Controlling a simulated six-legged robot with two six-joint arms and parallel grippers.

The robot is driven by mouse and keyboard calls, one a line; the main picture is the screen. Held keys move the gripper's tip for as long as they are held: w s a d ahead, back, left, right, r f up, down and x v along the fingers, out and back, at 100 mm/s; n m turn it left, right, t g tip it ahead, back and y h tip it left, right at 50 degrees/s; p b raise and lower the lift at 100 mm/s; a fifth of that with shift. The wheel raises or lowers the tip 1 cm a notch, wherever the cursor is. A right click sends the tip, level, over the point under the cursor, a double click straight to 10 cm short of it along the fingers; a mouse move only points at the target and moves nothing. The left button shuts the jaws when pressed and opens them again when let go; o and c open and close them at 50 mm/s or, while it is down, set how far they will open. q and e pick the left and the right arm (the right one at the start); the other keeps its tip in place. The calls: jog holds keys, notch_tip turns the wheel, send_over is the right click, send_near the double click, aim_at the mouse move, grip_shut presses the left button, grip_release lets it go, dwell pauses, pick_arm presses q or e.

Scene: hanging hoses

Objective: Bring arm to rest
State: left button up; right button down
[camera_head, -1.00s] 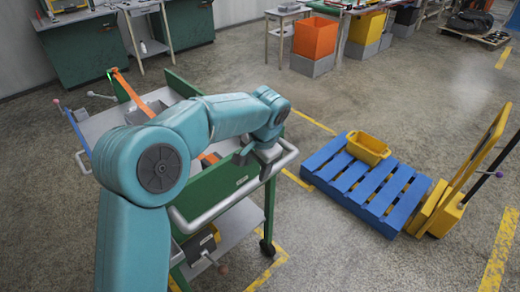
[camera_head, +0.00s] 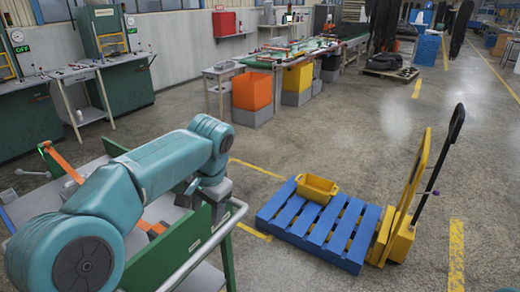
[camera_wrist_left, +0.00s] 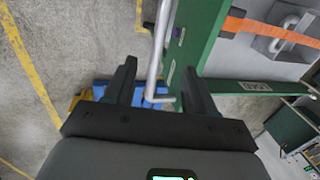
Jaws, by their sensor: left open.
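My left arm (camera_head: 150,172) comes in from the lower left in the head view and reaches over a green cart (camera_head: 185,246). My left gripper (camera_head: 206,203) points down near the cart's right side, close to its silver handle rail. In the left wrist view the two dark fingers of my left gripper (camera_wrist_left: 156,85) stand apart. The cart's silver rail (camera_wrist_left: 158,50) shows between them, and I cannot tell how far below it lies. No object shows held in the fingers. My right gripper is in neither view.
A blue pallet (camera_head: 345,233) with a yellow bin (camera_head: 316,188) lies on a yellow pallet jack (camera_head: 397,237) to the right. An orange strap (camera_head: 64,164) crosses the cart. A workbench with an orange bin (camera_head: 252,91) stands behind. The floor between is clear.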

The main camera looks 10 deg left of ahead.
pick_arm(q)
jog(key=s+d+f+h, duration=0.2)
jog(key=d+f, duration=0.2)
jog(key=f, duration=0.8)
jog(key=s+d+f+h, duration=0.2)
jog(key=d+f, duration=0.2)
jog(key=f, duration=0.8)
jog(key=s+d+f+n+h, duration=0.1)
jog(key=s+d+f+n, duration=0.1)
jog(key=s+f, duration=0.5)
jog(key=s+d+f+n+h, duration=0.1)
jog(key=s+f+n, duration=0.3)
jog(key=s, duration=1)
jog(key=x, duration=0.3)
jog(key=shift+s, duration=0.15)
jog(key=shift+c, duration=1.2)
